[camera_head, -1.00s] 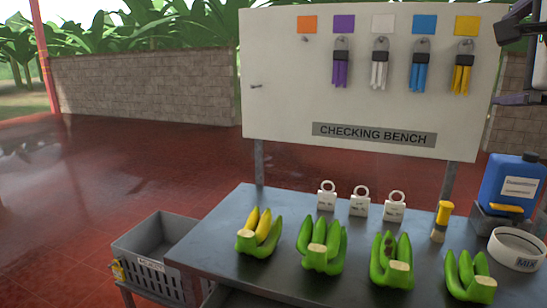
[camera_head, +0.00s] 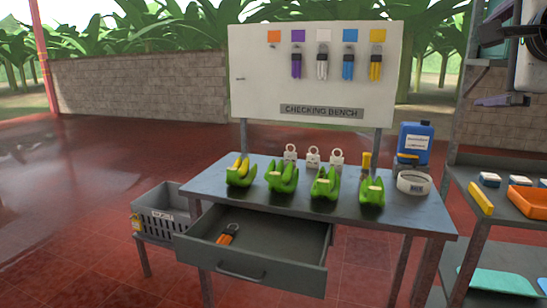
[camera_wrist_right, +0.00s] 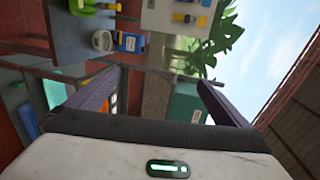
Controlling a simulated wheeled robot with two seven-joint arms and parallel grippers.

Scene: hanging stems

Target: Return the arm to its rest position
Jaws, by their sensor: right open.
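My right gripper (camera_head: 474,85) is at the upper right of the head view, in front of the shelf rack. Its jaws are apart. In the right wrist view its two dark fingers (camera_wrist_right: 160,77) stand wide apart with nothing between them. My left gripper is not in view. The checking bench (camera_head: 205,190) carries several green banana clusters (camera_head: 282,178), the leftmost partly yellow, and is clear of my right gripper.
An open drawer (camera_head: 300,247) under the bench holds an orange-handled tool (camera_head: 228,235). A grey crate (camera_head: 160,215) stands at left. A blue jug (camera_head: 413,142) and white tub (camera_head: 412,183) sit at the bench's right. A rack (camera_head: 462,180) stands at right. Red floor at left is free.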

